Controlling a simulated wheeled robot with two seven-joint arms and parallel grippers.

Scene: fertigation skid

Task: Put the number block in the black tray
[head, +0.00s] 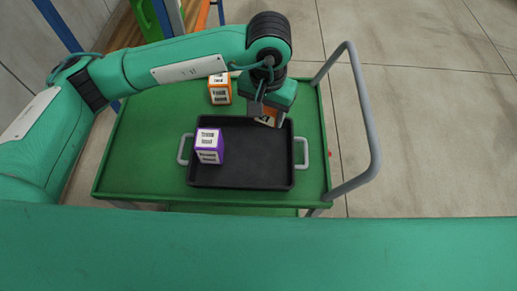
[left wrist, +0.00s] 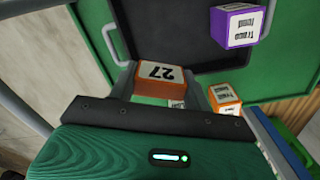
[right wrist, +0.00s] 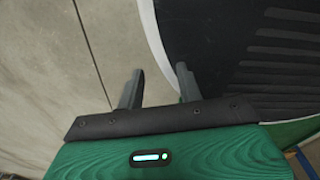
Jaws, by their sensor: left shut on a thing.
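The number block (left wrist: 157,80), orange with a white face reading 27, is between the fingers of my left gripper (left wrist: 160,84). In the head view the left gripper (head: 262,110) holds the block (head: 267,119) at the back right corner of the black tray (head: 255,175); its height over the tray is hard to tell. The gripper hides part of the block. The tray also shows in the left wrist view (left wrist: 175,35). My right gripper (right wrist: 158,88) is open and empty, with grey floor behind its fingers.
A purple word block (head: 209,145) is in the tray's left part. An orange word block (head: 219,90) stands on the green cart (head: 140,150) behind the tray. The tray has grey side handles (head: 302,153). A grey cart rail (head: 368,120) rises at the right.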

